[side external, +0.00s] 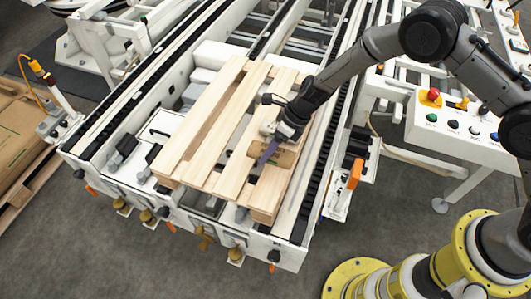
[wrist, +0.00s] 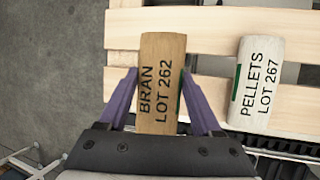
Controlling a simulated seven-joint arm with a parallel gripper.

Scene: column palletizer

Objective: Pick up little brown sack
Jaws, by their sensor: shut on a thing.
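The little brown sack (wrist: 160,60), printed BRAN LOT 262, lies lengthwise between the purple fingers of my gripper (wrist: 157,82) in the wrist view. My gripper is shut on its sides. In the side view, the brown sack (side external: 286,158) is at the right part of the wooden pallet (side external: 207,122), under my gripper (side external: 268,152), with one purple finger showing along it. I cannot tell whether the sack touches the slats or is slightly above them. The near end of the sack is hidden by the gripper body in the wrist view.
A white sack (wrist: 257,85), printed PELLETS LOT 267, lies on the pallet to the right of the brown sack, with a gap between. The pallet sits on a white conveyor frame with black rails (side external: 318,150). A control box (side external: 455,125) with a red button stands at right.

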